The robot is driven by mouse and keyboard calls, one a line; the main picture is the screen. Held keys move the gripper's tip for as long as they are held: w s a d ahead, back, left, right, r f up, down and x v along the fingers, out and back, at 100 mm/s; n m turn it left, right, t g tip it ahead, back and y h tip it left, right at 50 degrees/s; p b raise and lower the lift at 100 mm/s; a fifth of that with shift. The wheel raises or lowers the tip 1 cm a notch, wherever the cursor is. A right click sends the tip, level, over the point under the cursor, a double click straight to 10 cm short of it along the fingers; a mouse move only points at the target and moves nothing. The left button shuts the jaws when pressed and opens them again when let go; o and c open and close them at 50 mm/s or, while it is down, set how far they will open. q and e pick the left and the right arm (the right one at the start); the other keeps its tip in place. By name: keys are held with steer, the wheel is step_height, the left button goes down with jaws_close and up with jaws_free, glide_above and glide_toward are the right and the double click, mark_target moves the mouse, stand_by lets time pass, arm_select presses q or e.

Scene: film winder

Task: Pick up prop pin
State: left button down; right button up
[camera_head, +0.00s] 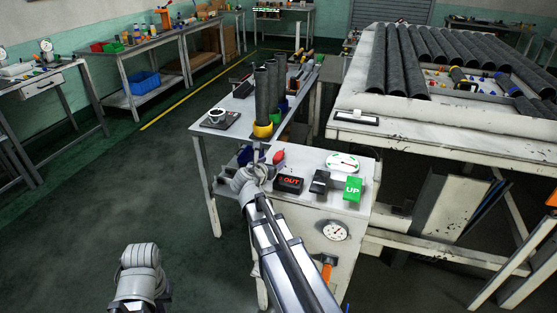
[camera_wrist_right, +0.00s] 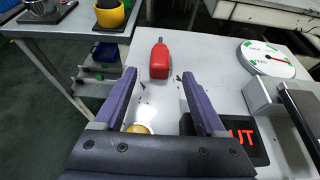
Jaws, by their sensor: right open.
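A red piece with a thin tip (camera_wrist_right: 159,60), which may be the prop pin, lies on the light top of the control cabinet. It also shows in the head view as a small red shape (camera_head: 278,156). My right gripper (camera_wrist_right: 159,78) is open and empty, its two purple fingers spread, pointing toward the red piece. In the head view the right gripper (camera_head: 252,156) is just left of it, partly hidden by my wrist. A round brass-coloured piece (camera_wrist_right: 138,129) shows between the finger bases. Only part of my left arm shows; its gripper is not visible.
A black box with red OUT lettering (camera_head: 289,184), a black switch (camera_head: 320,181), a green UP block (camera_head: 353,189) and a dial gauge (camera_head: 342,162) stand right of the gripper.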

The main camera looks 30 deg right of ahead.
mark_target(276, 159)
steer(key=b+x, duration=0.1)
steer(key=x, duration=0.3)
steer(key=shift+c, duration=0.2)
jaws_close()
stand_by(0.3)
